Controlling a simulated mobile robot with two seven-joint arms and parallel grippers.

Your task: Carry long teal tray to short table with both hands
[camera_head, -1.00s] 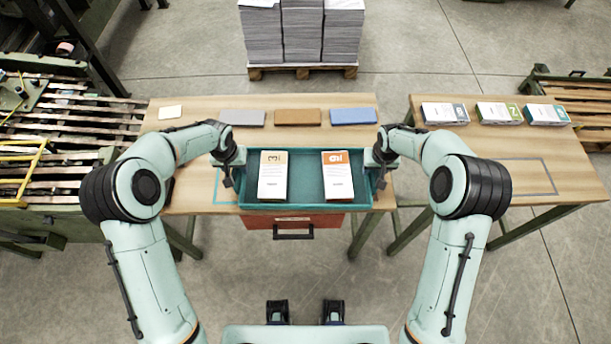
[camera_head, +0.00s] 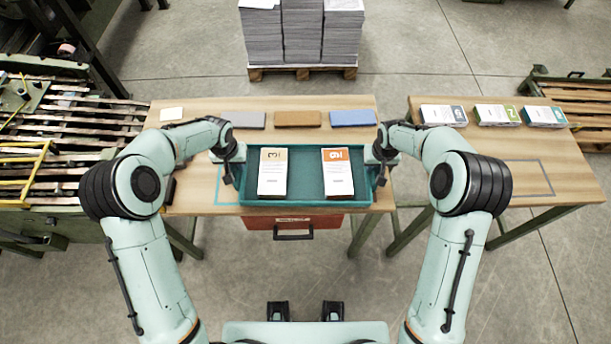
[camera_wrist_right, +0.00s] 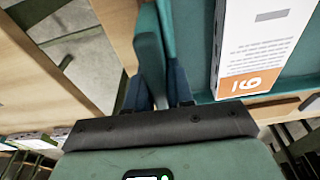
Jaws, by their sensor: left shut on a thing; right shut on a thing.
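The long teal tray (camera_head: 305,203) is at the front of the left wooden table, in front of my body. It holds two white booklets, one with a tan "3" band (camera_head: 272,175) and one with an orange "6" band (camera_head: 337,175). My left gripper (camera_head: 236,172) is shut on the tray's left end and my right gripper (camera_head: 379,172) on its right end. The right wrist view shows the right fingers (camera_wrist_right: 152,85) at the tray wall. I cannot tell if the tray is clear of the tabletop. The shorter table (camera_head: 520,178) stands at the right, with a grey outlined rectangle.
Grey (camera_head: 245,120), brown (camera_head: 298,119) and blue (camera_head: 352,118) blocks lie along the left table's back. Several white boxes (camera_head: 497,115) line the right table's back. A narrow gap separates the tables. A red drawer (camera_head: 293,228) hangs below the left table. Paper stacks (camera_head: 302,35) stand behind.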

